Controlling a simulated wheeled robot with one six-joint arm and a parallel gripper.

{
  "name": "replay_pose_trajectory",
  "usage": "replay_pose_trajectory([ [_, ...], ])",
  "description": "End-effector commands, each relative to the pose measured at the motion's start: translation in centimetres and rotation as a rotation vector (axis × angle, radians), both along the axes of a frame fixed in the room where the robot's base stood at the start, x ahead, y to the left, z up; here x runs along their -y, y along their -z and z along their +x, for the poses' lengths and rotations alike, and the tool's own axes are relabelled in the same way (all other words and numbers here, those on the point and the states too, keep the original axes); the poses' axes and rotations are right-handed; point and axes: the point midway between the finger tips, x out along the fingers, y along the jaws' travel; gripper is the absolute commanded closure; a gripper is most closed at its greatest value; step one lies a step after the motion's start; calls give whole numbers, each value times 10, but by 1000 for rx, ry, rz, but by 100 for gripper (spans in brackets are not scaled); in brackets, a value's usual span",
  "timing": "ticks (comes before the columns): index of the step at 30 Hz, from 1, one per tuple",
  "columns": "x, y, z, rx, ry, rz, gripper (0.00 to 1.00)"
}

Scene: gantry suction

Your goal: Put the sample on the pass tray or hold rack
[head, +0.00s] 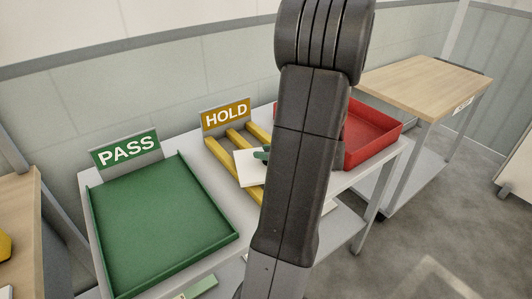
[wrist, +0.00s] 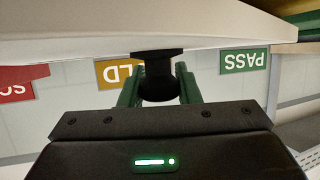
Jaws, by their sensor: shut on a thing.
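The sample is a pale flat plate (head: 246,168) with a dark knob (wrist: 160,75). My gripper (wrist: 160,92) has green fingers shut on the knob, and the plate fills the top of the wrist view (wrist: 90,38). In the head view the plate shows over the yellow hold rack (head: 218,152), left of my arm. I cannot tell whether it touches the bars. My arm hides most of the gripper and the rack's right part. The green pass tray (head: 160,225) is empty at the left, behind it a green PASS sign (head: 126,149).
A red tray (head: 372,133) stands right of the rack, partly behind my arm. A HOLD sign (head: 226,115) stands behind the rack. A wood-topped table (head: 425,85) is at the back right. Open floor (head: 425,225) lies at the right.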

Motion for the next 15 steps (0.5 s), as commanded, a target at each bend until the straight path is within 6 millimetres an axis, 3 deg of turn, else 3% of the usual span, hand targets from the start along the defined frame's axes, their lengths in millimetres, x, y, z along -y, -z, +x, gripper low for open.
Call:
replay_pose_trajectory([
  [15,0,7,0,3,0,-1,100],
])
